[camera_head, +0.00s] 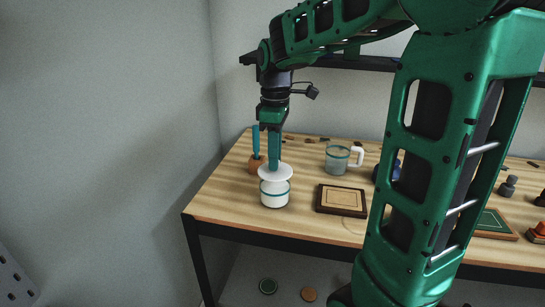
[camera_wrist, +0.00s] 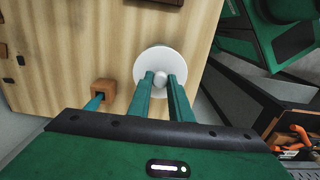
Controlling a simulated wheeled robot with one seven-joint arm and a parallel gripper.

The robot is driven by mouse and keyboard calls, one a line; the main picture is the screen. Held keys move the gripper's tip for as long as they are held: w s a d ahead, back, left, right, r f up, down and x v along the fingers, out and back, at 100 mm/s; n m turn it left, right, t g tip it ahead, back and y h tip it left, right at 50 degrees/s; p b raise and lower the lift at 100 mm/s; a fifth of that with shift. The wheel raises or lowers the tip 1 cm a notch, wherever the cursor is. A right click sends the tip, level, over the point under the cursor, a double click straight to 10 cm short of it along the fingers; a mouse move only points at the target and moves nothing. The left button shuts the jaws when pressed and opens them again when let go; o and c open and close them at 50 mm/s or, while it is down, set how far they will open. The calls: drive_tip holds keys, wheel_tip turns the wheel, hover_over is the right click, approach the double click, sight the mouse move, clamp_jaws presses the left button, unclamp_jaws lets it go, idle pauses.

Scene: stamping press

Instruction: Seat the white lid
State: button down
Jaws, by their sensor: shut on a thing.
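The white lid (camera_head: 275,172) is a round disc with a small knob. It also shows in the wrist view (camera_wrist: 160,56), where it hides what is under it. My gripper (camera_head: 274,165) points down and is shut on the lid's knob; its fingertips also show in the wrist view (camera_wrist: 160,80). A white jar (camera_head: 274,197) with a teal band stands upright near the table's front left edge. The lid is level or nearly so, just over the jar's mouth. I cannot tell whether the lid touches the rim.
A brown block with a teal handle (camera_head: 257,164) stands close behind and left of the jar. A glass mug (camera_head: 338,158) and a dark-framed wooden tray (camera_head: 341,200) are to the right. The table's (camera_head: 220,213) front left corner is bare.

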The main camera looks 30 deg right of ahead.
drive_tip(key=shift+f, duration=0.2)
idle(0.7)
drive_tip(key=shift+f, duration=0.85)
drive_tip(key=c, duration=1.2)
unclamp_jaws()
drive_tip(key=shift+r, duration=4.05)
drive_tip(key=s+d+f+m, duration=0.2)
drive_tip(key=s+f+m, duration=0.4)
drive_tip(key=s, duration=0.6)
drive_tip(key=s+d+f+m, duration=0.2)
drive_tip(key=s+f+m, duration=0.5)
drive_tip(key=s+m, duration=0.2)
drive_tip(key=s, duration=0.2)
drive_tip(key=shift+s+f, duration=0.2)
drive_tip(key=shift+s, duration=0.2)
